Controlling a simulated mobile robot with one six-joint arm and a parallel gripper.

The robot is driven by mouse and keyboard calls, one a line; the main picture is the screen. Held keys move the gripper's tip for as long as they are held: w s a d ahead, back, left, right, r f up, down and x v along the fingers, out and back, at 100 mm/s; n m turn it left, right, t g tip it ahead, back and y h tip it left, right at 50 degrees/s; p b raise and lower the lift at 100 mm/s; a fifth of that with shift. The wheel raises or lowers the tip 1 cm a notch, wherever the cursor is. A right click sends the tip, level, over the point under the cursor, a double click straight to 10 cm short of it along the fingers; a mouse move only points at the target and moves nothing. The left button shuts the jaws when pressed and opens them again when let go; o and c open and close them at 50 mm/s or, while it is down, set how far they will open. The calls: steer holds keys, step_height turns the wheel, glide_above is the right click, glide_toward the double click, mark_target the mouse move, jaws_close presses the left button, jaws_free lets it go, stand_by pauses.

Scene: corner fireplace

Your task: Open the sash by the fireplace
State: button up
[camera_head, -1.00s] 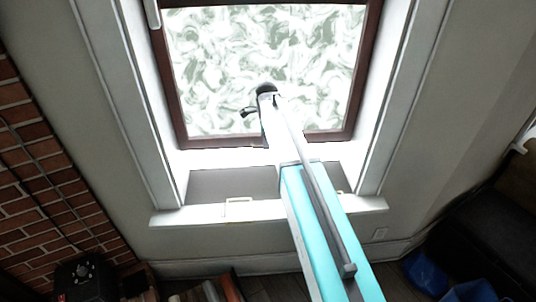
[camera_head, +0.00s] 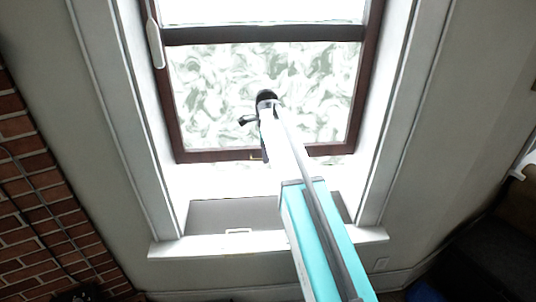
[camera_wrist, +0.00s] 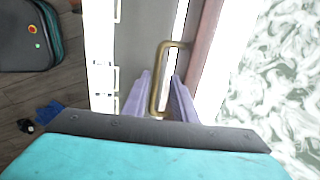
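The sash (camera_head: 215,155) is a dark brown frame around patterned glass, in the middle of the head view. Its bottom rail stands above the white sill, with a bright gap below. In the wrist view the brown rail (camera_wrist: 205,45) and glass (camera_wrist: 265,75) are at the right. A brass bar handle (camera_wrist: 162,60) lies between the two purplish fingers of my gripper (camera_wrist: 163,77), which appear closed about it. In the head view my arm reaches up across the sill to the sash; the fingertips are hidden there.
The white sill (camera_head: 180,248) runs below the window. Brick fireplace wall (camera_head: 35,215) is at the left. A white latch (camera_head: 155,43) is on the left side of the window. A dark case (camera_wrist: 28,40) stands on the wooden floor in the wrist view.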

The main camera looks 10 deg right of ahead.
steer(key=shift+s+f, duration=0.1)
stand_by(0.3)
step_height(320, 180, up, 14)
steer(key=s+b, duration=0.2)
steer(key=b, duration=0.2)
steer(key=shift+s+f, duration=0.2)
steer(key=shift+s, duration=0.1)
steer(key=shift+a, duration=0.1)
stand_by(0.4)
